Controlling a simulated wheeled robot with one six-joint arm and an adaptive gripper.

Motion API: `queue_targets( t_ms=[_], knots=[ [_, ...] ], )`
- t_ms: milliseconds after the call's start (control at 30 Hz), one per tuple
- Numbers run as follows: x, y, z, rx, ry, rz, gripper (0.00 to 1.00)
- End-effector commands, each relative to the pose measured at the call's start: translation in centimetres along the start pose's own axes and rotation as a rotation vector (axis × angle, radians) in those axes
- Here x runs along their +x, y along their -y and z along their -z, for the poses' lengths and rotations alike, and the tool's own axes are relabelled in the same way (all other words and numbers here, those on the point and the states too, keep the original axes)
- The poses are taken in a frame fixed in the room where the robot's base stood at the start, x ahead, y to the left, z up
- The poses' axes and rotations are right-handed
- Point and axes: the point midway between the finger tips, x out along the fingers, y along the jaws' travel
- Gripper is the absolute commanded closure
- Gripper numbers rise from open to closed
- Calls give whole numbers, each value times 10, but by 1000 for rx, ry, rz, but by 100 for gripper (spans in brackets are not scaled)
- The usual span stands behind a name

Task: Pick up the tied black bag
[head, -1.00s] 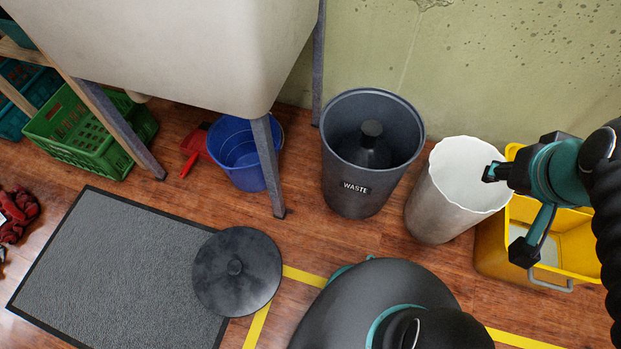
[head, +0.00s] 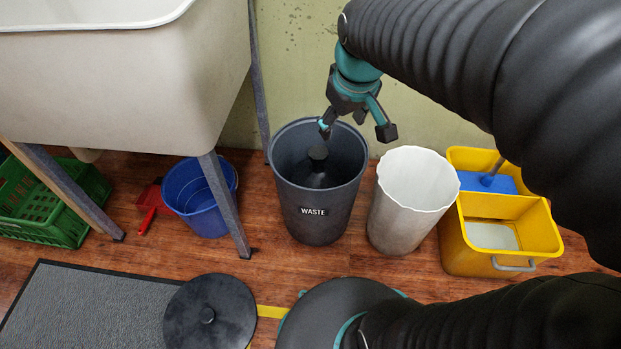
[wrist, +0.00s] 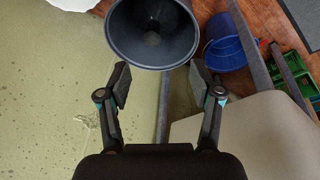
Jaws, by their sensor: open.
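The tied black bag (head: 317,172) sits inside the dark grey bin labelled WASTE (head: 318,212), its knotted top sticking up below the rim. In the wrist view the bag (wrist: 152,38) is a dark shape deep in the bin (wrist: 177,52). My gripper (head: 356,128) is open and empty, above the bin's back right rim and apart from the bag. In the wrist view its two fingers (wrist: 159,84) are spread wide, with the bin's rim beyond them. The lower part of the bag is hidden by the bin wall.
A white bin (head: 405,222) stands close right of the waste bin, then a yellow mop bucket (head: 468,238). A sink (head: 120,85) with a leg (head: 226,205) and a blue bucket (head: 190,205) are left. A black lid (head: 200,325) lies in front. The wall is close behind.

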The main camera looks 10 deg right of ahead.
Motion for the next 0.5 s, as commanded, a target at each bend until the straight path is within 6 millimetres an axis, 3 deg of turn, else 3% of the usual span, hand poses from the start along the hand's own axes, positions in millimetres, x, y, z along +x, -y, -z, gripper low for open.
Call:
queue_targets(
  t_ms=[200,500],
  knots=[
    [60,-16,47,-163,92,40,35],
    [159,-32,94,-383,196,113,35]
  ],
)
